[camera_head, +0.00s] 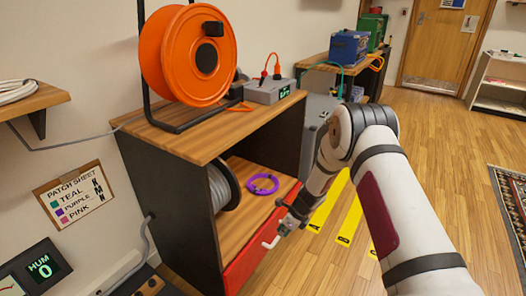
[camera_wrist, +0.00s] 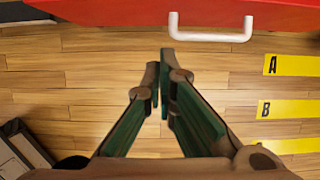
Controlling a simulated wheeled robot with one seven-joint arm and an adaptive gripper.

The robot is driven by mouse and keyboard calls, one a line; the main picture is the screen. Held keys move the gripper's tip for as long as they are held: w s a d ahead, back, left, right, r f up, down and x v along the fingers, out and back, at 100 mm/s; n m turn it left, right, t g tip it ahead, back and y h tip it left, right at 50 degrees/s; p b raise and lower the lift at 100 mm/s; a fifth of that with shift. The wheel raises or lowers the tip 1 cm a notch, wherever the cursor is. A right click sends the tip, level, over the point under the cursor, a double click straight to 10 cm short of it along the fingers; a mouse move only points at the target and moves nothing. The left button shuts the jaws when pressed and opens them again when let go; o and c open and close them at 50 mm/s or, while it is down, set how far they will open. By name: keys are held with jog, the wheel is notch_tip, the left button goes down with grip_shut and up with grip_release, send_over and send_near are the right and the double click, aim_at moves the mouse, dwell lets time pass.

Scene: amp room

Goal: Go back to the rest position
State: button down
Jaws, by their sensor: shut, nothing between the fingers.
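My gripper (camera_head: 286,224) is at the front of the wooden cabinet (camera_head: 171,205), low down by its red front panel (camera_head: 257,246). In the wrist view my gripper (camera_wrist: 160,66) is shut and empty, with its two fingertips close together. A white handle (camera_wrist: 211,37) on the red panel is just ahead of the fingertips and to their right in that view. The fingers appear apart from it. The handle also shows in the head view (camera_head: 271,242), at the left of my gripper. My arm reaches in from the right of the head view.
An orange cable reel (camera_head: 155,58) and a grey box (camera_head: 269,91) stand on the cabinet. A purple cable coil (camera_head: 262,184) lies on its shelf beside a grey reel (camera_head: 222,188). Yellow lettered strips (camera_wrist: 292,108) mark the floor. Open wooden floor (camera_head: 436,135) lies to the right.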

jog(key=s+a+r+n, duration=0.1)
jog(key=s+r+n, duration=0.2)
jog(key=r, duration=0.6)
jog(key=s+r+n, duration=0.3)
jog(key=r+n, duration=0.1)
jog(key=r, duration=0.6)
jog(key=s+a+r+n, duration=0.1)
jog(key=s+r+n, duration=0.15)
jog(key=r, duration=0.65)
jog(key=s+d+r+n+g, duration=0.1)
jog(key=s+d+r+n, duration=0.1)
jog(key=s+r+n, duration=0.7)
jog(key=s+d+r+n+g+h, duration=0.1)
jog(key=s+d+r+n+h, duration=0.2)
jog(key=s, duration=1.3)
jog(key=s+d+r+n+h, duration=0.1)
jog(key=s+d+r+n, duration=0.3)
jog(key=s, duration=1.3)
notch_tip(320, 180, up, 30)
jog(key=d+t+p, duration=0.1)
jog(key=t+p, duration=0.2)
jog(key=p, duration=2.6)
jog(key=shift+w+d+t, duration=0.15)
jog(key=shift+w+t, duration=0.1)
jog(key=shift+t, duration=0.05)
